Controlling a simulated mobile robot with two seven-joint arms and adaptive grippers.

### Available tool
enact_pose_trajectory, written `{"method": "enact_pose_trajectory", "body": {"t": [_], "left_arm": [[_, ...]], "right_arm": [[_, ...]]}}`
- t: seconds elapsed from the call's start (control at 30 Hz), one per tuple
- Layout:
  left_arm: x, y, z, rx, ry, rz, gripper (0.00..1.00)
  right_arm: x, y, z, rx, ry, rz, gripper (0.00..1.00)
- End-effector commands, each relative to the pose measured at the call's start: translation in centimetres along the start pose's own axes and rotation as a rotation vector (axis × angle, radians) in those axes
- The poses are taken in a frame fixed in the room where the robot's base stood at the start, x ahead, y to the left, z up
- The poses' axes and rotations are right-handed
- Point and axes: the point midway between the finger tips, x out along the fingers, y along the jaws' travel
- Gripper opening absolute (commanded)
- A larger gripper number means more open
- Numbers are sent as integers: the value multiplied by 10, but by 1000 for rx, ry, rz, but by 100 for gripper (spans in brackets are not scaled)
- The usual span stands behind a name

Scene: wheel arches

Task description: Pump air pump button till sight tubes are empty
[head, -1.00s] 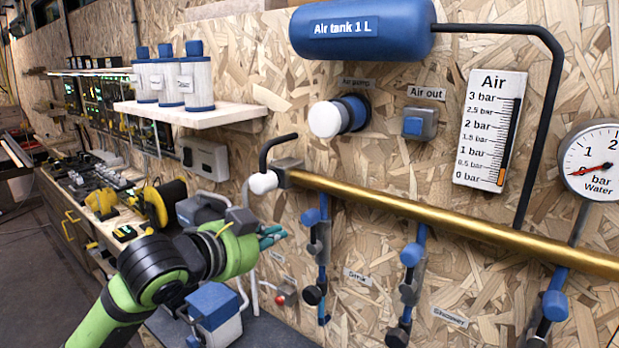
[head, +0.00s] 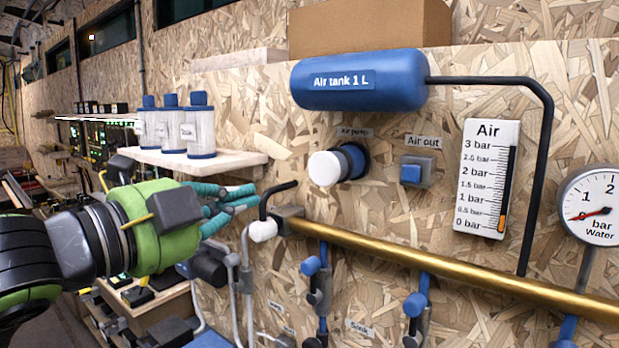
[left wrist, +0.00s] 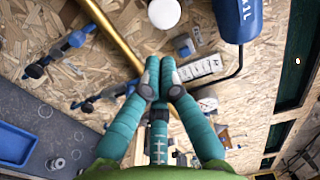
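The air pump button (head: 324,168) is a round white knob on a blue and dark collar on the wall, under the "Air pump" label. It also shows at the top of the left wrist view (left wrist: 164,12). My left gripper (head: 255,193) is left of the button and a little lower, apart from it, in front of the shelf's right end. Its teal fingers are drawn together and empty, as the left wrist view shows (left wrist: 161,76). Several clear cylinders with blue caps (head: 172,130) stand on the shelf; I cannot tell whether these are the sight tubes. My right gripper is out of view.
The blue air tank (head: 360,80) hangs above the button, and the "Air out" button (head: 411,173) is to its right. The Air scale (head: 487,178) shows orange near 0.5 bar. A brass pipe (head: 440,262) with a black-handled tap crosses below.

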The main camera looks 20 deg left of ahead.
Motion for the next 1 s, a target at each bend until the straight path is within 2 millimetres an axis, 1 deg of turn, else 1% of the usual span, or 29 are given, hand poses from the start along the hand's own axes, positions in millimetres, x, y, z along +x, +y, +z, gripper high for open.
{"method": "enact_pose_trajectory", "body": {"t": [0.17, 0.23, 0.47, 0.7, 0.73, 0.8, 0.9, 1.0], "left_arm": [[16, -4, 0, -5, 3, 5, 0], [26, -5, -1, -7, 3, 7, 0], [49, -7, 0, -6, 3, 7, 0], [79, -5, 0, -8, 2, 6, 0], [86, -4, 0, -10, 3, 2, 0], [100, -3, -1, -8, 3, 1, 0], [117, -3, 0, -6, 1, 2, 0], [129, -2, 0, -5, 1, 2, 0]], "right_arm": [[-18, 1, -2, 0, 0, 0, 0], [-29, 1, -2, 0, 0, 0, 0], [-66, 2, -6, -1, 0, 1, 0], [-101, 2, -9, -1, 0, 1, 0], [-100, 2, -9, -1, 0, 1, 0], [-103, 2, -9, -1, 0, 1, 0], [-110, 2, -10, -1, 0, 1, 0], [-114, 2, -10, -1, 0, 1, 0]]}}
